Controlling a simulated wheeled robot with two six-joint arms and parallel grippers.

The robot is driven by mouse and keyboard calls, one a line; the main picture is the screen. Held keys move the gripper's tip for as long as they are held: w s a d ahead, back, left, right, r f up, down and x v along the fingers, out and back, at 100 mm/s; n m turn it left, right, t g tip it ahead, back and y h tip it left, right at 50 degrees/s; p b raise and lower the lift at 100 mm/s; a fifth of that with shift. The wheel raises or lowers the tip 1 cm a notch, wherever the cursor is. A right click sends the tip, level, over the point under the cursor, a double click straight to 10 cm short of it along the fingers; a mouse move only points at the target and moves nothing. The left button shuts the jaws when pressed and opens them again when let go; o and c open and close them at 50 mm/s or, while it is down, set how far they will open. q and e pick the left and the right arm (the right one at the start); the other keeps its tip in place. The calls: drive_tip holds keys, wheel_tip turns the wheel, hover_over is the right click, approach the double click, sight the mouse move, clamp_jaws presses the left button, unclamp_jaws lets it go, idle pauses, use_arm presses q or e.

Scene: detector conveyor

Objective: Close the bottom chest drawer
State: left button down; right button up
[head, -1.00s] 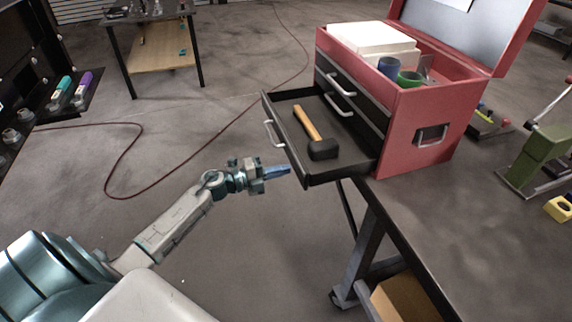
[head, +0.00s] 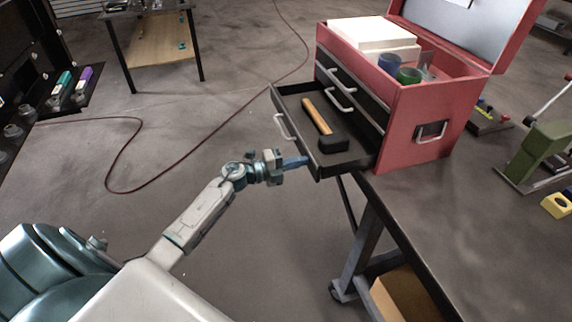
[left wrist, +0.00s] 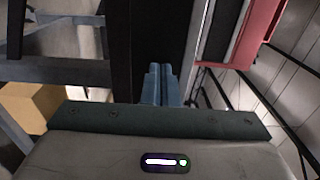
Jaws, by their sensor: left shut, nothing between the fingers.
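The red tool chest (head: 425,125) stands on a dark table with its lid up. Its bottom drawer (head: 347,163) sticks out to the left, holding a mallet (head: 320,124) with a wooden handle and black head. My left gripper (head: 304,161) is shut and empty, with its blue fingertips at the drawer's front face near its lower right end. In the left wrist view, the shut fingers (left wrist: 160,84) point at the dark drawer front, and whether they touch it is hard to tell. My right gripper is not in view.
The drawer overhangs the edge of the dark table (head: 440,215), which has a wheeled leg below. A green device (head: 540,155) and a yellow block (head: 556,205) lie to the right. The floor on the left is open, with a red cable.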

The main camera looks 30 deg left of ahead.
sight(356, 155)
use_arm(q)
drive_tip(key=b+x, duration=0.1)
drive_tip(key=x, duration=1.7)
drive_tip(key=shift+w+d+b, duration=0.1)
drive_tip(key=shift+d+b, duration=0.15)
drive_tip(key=shift+b, duration=0.1)
drive_tip(key=shift+w+d, duration=0.25)
drive_tip(key=shift+w, duration=0.05)
drive_tip(key=shift+r, duration=0.3)
drive_tip(key=shift+a, duration=0.15)
